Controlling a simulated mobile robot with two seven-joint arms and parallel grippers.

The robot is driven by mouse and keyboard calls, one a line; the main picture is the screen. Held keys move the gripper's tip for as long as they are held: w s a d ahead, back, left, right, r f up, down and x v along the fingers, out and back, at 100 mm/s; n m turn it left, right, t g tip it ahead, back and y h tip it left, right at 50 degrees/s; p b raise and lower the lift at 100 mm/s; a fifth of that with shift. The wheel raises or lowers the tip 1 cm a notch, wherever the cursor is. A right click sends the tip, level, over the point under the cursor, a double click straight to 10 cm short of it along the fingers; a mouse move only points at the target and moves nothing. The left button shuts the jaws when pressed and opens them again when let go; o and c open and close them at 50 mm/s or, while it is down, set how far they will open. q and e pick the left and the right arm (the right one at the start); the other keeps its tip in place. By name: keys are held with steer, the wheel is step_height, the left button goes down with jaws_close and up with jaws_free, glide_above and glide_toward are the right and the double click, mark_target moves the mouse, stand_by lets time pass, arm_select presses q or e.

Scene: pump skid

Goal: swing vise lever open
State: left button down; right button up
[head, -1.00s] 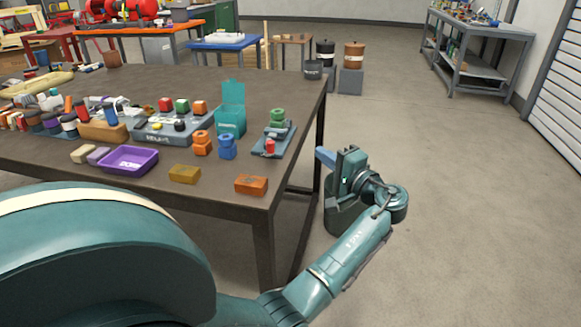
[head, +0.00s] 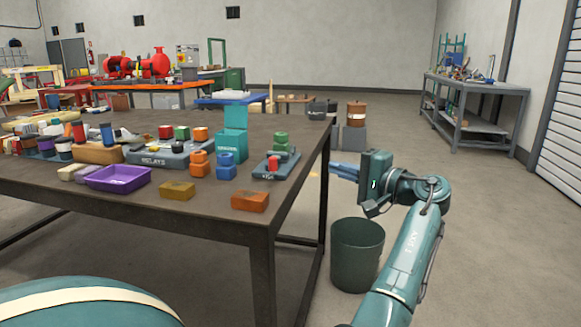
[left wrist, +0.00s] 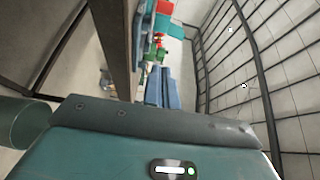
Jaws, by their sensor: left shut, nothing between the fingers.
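No vise or vise lever can be made out for sure in either view. My left gripper (head: 343,171) is beside the right edge of the brown table (head: 215,222) in the head view. Its blue fingers point left toward the table and are shut with nothing between them. The fingers also show in the left wrist view (left wrist: 162,88), close beside the table edge. A small blue-grey fixture (head: 276,168) with green and red parts stands near the table's right edge, left of the fingertips and apart from them. My right gripper is not in view.
A dark green bin (head: 357,256) stands on the floor below my left gripper. A purple tray (head: 118,178), an orange block (head: 250,201) and several small parts crowd the table. A grey workbench (head: 474,105) with tools stands at the back right. The floor between is clear.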

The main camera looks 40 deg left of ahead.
mark_target(272, 160)
arm_select(q)
steer(key=shift+s+a+b, duration=0.6)
steer(key=shift+s+a, duration=0.15)
steer(key=shift+a, duration=1.05)
steer(key=shift+s+a+b, duration=0.55)
steer(key=shift+s+a, duration=0.15)
steer(key=shift+a, duration=1.05)
steer(key=shift+s+a+b, duration=0.6)
steer(key=shift+s+a, duration=0.15)
steer(key=shift+a, duration=1.05)
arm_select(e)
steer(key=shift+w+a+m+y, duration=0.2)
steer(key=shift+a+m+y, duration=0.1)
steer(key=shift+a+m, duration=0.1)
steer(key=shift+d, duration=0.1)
